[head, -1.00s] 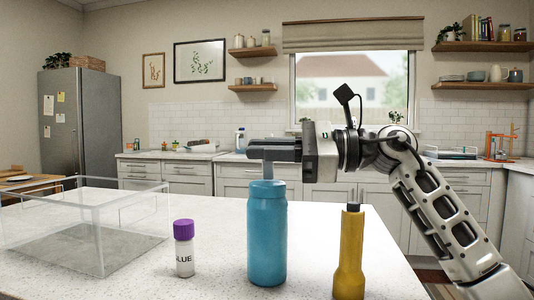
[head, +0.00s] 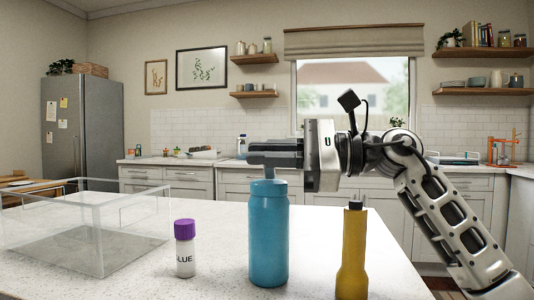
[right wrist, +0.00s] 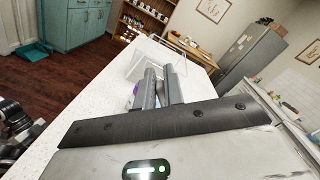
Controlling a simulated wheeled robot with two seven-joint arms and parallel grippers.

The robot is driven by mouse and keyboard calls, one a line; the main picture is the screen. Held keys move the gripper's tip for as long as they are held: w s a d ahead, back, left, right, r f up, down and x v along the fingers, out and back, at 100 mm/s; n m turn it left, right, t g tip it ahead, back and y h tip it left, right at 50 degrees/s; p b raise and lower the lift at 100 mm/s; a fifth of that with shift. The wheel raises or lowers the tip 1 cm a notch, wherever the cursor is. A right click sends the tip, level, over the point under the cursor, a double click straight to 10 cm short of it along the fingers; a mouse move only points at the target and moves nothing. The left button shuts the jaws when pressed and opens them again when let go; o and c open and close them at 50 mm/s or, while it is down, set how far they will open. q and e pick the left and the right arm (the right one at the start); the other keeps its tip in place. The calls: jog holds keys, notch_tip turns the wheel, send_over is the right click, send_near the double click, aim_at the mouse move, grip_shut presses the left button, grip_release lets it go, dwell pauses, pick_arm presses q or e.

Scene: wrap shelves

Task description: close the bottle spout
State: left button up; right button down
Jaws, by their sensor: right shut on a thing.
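A blue bottle (head: 268,236) stands upright on the white speckled counter in the head view. A short narrow piece, seemingly its spout (head: 269,174), rises from its top. My right gripper (head: 274,152) is just above the bottle, its fingers level and pointing left. It is shut on what appears to be the spout, which the fingers partly cover. In the right wrist view the two fingers (right wrist: 161,88) are close together, and they and the gripper body hide the bottle. My left gripper is not in view.
A glue bottle (head: 184,249) with a purple cap stands left of the blue bottle. A yellow bottle (head: 352,254) with a dark top stands to its right, below my right arm. A clear open box (head: 98,228) is on the left of the counter (head: 218,222).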

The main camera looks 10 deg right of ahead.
jog(key=c, duration=1.5)
grip_release()
jog(key=shift+d, duration=0.15)
jog(key=v, duration=1.5)
jog(key=shift+d, duration=0.35)
jog(key=shift+s, duration=0.15)
